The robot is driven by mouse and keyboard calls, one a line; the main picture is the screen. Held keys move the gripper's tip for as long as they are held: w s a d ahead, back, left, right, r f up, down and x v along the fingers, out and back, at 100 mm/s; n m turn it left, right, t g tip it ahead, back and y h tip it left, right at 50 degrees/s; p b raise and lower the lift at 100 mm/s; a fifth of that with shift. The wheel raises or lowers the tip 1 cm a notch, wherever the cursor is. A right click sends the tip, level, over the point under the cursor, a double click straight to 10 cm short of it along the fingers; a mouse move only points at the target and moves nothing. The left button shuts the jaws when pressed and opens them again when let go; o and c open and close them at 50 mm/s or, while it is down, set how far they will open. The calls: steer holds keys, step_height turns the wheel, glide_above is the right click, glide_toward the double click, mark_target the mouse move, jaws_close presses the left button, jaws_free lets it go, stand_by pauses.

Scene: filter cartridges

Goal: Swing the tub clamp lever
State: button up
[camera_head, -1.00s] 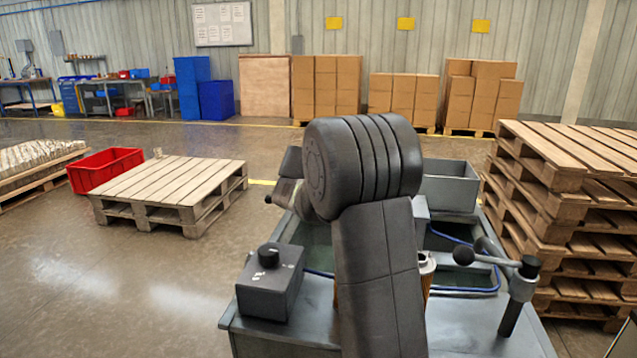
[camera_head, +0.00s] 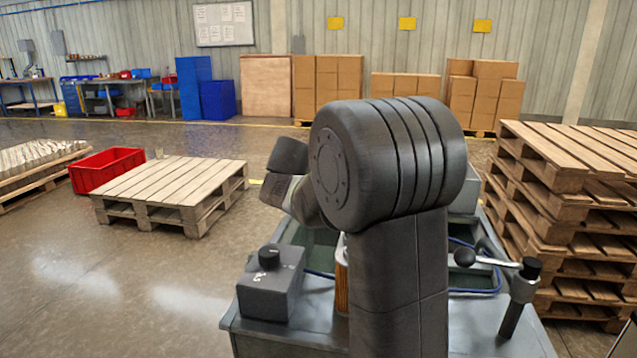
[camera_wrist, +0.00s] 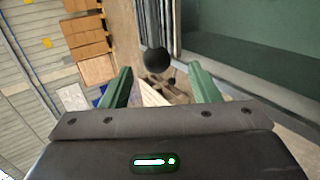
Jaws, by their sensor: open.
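In the wrist view, a lever with a dark rod and a round black knob (camera_wrist: 156,60) reaches down from the top edge beside the tub. My gripper (camera_wrist: 159,70) is open. Its two green fingers point toward the knob, which shows between the fingertips, nearer the left-right middle. I cannot tell whether they touch it. The green-walled tub (camera_wrist: 250,62) fills the right of the wrist view. In the head view, the tub's inside (camera_head: 314,238) shows left of my arm. My arm hides the gripper, and this lever's knob does not show there.
A grey dial box (camera_head: 268,288) stands on the bench's front left. A ball-ended crank handle (camera_head: 496,261) on a post is at right, with a blue hose near it. Stacked pallets (camera_head: 560,215) rise close at right.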

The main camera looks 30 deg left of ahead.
steer(key=v, duration=0.5)
steer(key=shift+s+d+r, duration=0.15)
steer(key=shift+s+r, duration=0.05)
steer(key=shift+s, duration=0.1)
steer(key=shift+w+f, duration=0.1)
steer(key=x, duration=1.3)
steer(key=shift+w, duration=0.25)
